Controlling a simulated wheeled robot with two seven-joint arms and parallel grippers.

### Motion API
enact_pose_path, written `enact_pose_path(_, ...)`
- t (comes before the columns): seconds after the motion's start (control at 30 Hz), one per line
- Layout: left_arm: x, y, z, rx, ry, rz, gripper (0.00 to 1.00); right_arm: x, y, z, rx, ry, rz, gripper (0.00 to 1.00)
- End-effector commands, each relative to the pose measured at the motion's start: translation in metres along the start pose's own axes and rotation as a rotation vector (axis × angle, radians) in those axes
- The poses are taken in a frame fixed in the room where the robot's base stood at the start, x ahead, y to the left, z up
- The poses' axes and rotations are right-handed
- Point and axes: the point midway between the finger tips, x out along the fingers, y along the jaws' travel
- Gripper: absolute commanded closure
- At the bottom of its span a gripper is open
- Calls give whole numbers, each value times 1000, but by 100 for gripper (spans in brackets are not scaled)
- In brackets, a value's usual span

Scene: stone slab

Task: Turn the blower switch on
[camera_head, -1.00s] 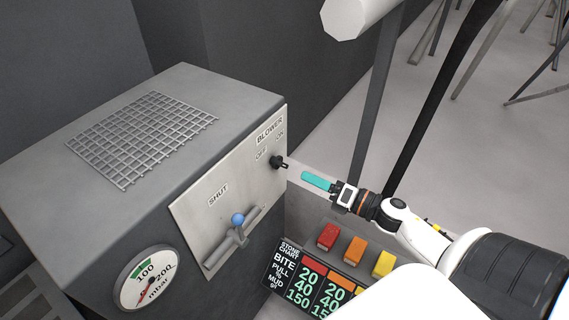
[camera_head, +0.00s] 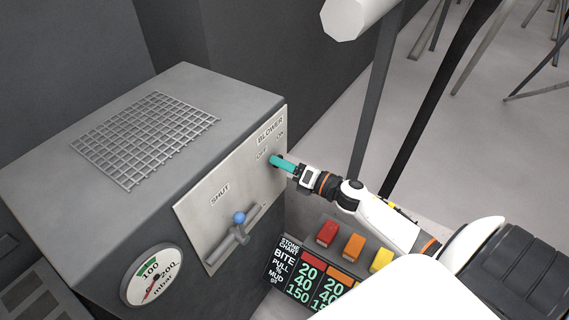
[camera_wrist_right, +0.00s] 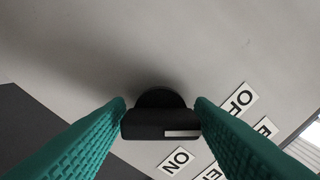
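The black blower switch (camera_wrist_right: 160,122) is a knob with a white mark towards its right side in the right wrist view. It stands on the pale panel (camera_head: 215,225) of a grey box, by the BLOWER, OFF and ON labels. In the head view my right gripper (camera_head: 275,160) is at the switch, its teal fingers hiding most of it. In the wrist view the fingers are apart, one on each side of the knob, their tips very near its edges. I cannot tell whether they touch it. My left gripper is not in view.
A blue-tipped lever (camera_head: 239,222) sits lower on the panel, near a SHUT label. A round gauge (camera_head: 153,277) is on the box's front. Red, orange and yellow blocks (camera_head: 354,247) and a stone chart (camera_head: 308,280) lie below my right arm.

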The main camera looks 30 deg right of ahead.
Motion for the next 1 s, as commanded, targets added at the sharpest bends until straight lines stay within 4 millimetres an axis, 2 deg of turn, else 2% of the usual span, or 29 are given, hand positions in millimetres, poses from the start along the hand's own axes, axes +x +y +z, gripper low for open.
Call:
enact_pose_path(0.03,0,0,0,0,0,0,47,0,0,0,0,0,0,60)
enact_pose_path(0.17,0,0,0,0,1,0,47,0,0,0,1,0,0,81)
enact_pose_path(0.2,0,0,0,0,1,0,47,0,0,0,1,0,0,83)
enact_pose_path(0.57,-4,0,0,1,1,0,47,0,0,-1,74,0,1,83)
enact_pose_path(1.0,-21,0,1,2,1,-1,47,0,-1,-2,434,1,1,83)
